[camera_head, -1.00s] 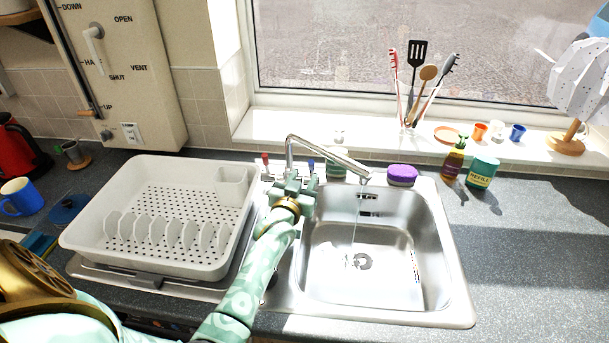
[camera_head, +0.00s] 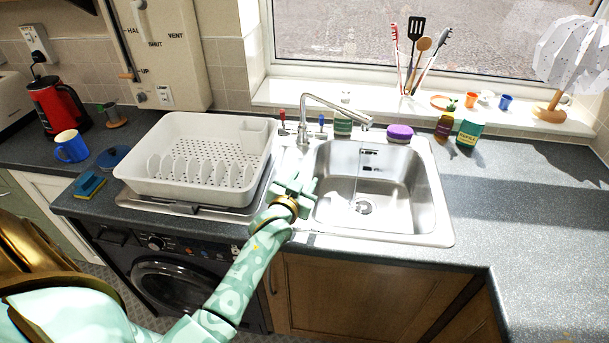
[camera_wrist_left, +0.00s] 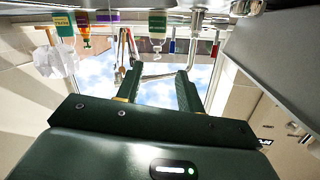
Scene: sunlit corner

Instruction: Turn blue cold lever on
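The blue cold lever (camera_head: 322,122) stands upright on the sink's back ledge, right of the chrome tap (camera_head: 335,108). The red lever (camera_head: 282,116) is left of the tap. A thin stream of water seems to fall from the spout into the basin (camera_head: 365,190). My left gripper (camera_head: 297,184) is over the sink's front part, between the rack and basin, in front of the blue lever and apart from it. In the left wrist view, which is upside down, its fingers (camera_wrist_left: 158,84) are spread and empty; the blue lever (camera_wrist_left: 173,43) shows beyond them. My right gripper is not visible.
A white dish rack (camera_head: 195,160) stands left of the gripper. A purple sponge (camera_head: 399,132) and green bottle (camera_head: 469,130) are behind the basin. A blue mug (camera_head: 71,147) and red kettle (camera_head: 58,105) are at left. The right counter (camera_head: 520,200) is mostly clear.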

